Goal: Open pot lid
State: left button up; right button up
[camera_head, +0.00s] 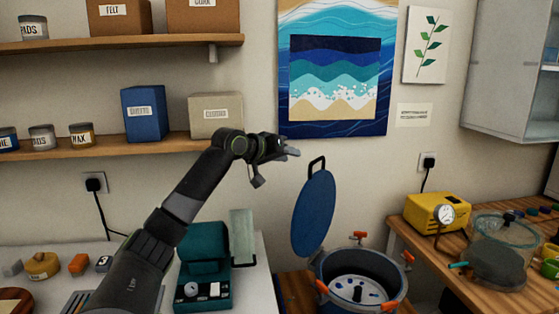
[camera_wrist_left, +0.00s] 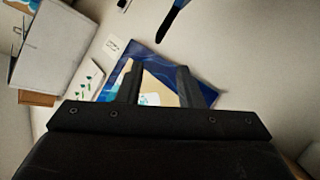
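The pot (camera_head: 333,297) is a dark round vessel with orange clamps around its rim, at the lower middle right of the head view. Its blue lid (camera_head: 313,215) stands steeply tilted up at the pot's left back side, so the inside of the pot shows. The lid's black handle (camera_head: 317,163) is at its top. My left gripper (camera_head: 291,151) is just left of and above the handle, apart from it in the picture. The left wrist view shows its two fingers (camera_wrist_left: 158,82) spread with nothing between them. My right gripper is in neither view.
A teal case (camera_head: 205,270) stands open on the left table, below my left arm. A wooden bench (camera_head: 420,250) on the right holds a yellow pump (camera_head: 437,211) and a clear chamber (camera_head: 503,240). Shelves with boxes and jars line the left wall. A wave picture (camera_head: 333,30) hangs behind.

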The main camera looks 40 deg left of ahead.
pick_arm(q)
jog(key=shift+b+v, duration=0.3)
jog(key=shift+v, duration=1)
